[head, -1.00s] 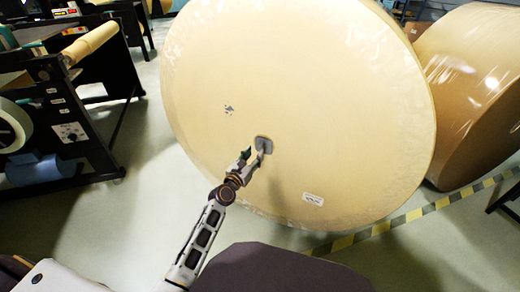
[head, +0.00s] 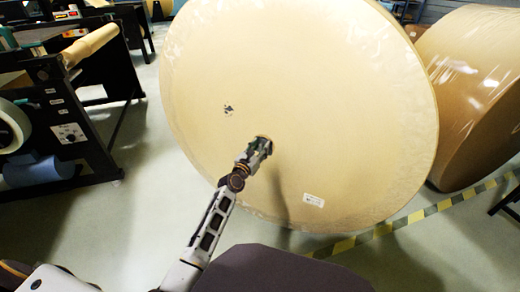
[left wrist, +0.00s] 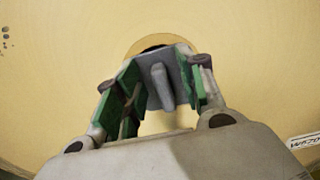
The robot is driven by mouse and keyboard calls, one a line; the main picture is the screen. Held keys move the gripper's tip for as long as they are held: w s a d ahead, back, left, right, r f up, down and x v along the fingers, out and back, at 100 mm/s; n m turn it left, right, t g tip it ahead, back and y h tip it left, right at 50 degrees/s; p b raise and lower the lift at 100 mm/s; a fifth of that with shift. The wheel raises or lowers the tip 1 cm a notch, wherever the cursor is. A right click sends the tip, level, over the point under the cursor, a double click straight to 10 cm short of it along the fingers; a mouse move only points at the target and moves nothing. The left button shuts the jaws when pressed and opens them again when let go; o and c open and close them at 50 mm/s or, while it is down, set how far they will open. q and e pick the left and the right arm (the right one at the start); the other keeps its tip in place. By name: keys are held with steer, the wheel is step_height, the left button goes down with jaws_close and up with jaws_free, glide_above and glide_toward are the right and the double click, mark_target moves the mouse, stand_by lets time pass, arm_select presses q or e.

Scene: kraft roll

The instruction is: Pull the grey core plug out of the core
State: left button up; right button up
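The grey core plug (left wrist: 153,96) shows between my left gripper's fingers in the left wrist view, with a raised grip tab in its middle. It sits at the round core opening of the large tan roll (head: 310,90); a dark gap shows above its top edge. My left gripper (head: 266,142) is at the core, with its green-padded fingers (left wrist: 165,88) apart on either side of the tab. Grey shows between the tab and each pad. In the head view the gripper hides most of the plug. My right gripper is in neither current view.
A second, shiny brown roll (head: 475,85) stands at the right. A black machine frame (head: 75,120) stands at the left. A yellow-and-black floor stripe (head: 410,217) runs at the lower right. Grey floor is clear between the machine and the roll.

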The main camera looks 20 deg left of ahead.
steer(key=shift+w+r, duration=0.1)
steer(key=shift+w, duration=0.05)
arm_select(q)
steer(key=shift+c, duration=0.5)
jaws_close()
steer(key=shift+s+a+p, duration=0.15)
steer(key=shift+s+p, duration=0.15)
steer(key=shift+s, duration=0.5)
steer(key=shift+s+a+p, duration=0.15)
steer(key=shift+s+p, duration=0.05)
steer(key=shift+s, duration=0.5)
steer(key=shift+s+a+p, duration=0.1)
steer(key=shift+s+p, duration=0.1)
steer(key=shift+s, duration=0.45)
arm_select(e)
steer(key=shift+r, duration=0.7)
arm_select(q)
steer(key=shift+s, duration=0.1)
